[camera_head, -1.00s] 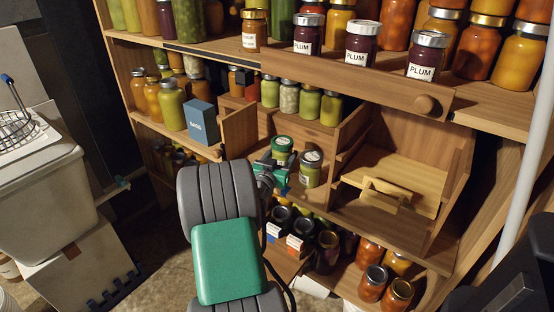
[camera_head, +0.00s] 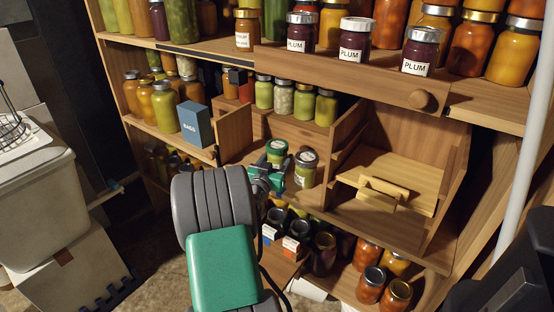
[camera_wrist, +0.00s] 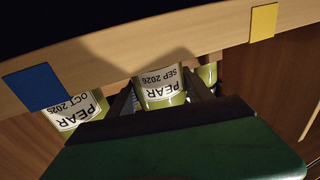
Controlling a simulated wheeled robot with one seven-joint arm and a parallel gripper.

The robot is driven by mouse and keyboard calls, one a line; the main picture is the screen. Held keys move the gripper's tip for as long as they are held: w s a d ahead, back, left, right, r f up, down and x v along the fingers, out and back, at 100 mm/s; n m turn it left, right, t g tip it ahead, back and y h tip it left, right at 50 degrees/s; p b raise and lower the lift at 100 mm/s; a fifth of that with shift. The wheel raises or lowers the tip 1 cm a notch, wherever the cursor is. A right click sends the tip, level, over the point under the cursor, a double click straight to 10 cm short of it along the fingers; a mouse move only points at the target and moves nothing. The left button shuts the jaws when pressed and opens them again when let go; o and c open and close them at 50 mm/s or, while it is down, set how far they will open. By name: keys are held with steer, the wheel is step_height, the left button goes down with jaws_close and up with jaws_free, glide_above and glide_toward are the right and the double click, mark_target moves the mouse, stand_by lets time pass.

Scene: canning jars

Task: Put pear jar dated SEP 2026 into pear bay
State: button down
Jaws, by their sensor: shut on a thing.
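My gripper (camera_wrist: 160,97) is shut on a pear jar (camera_wrist: 162,88), with a dark finger on each side of it. Its label reads PEAR, SEP 2026, upside down in the wrist view. Labels are too small to read there. I cannot tell which bay is the pear bay.
A blue tag (camera_wrist: 35,87) and a yellow tag (camera_wrist: 263,23) mark the shelf edge. A wooden bay (camera_head: 400,172) with a handled piece (camera_head: 383,189) is free of jars. A divider (camera_head: 348,128) separates it from the pear jars. Plum jars (camera_head: 353,40) stand above.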

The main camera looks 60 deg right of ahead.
steer(key=shift+c, duration=1.8)
jaws_free()
steer(key=shift+f, duration=0.1)
steer(key=shift+f, duration=0.1)
steer(key=a, duration=0.7)
steer(key=shift+s+a, duration=0.4)
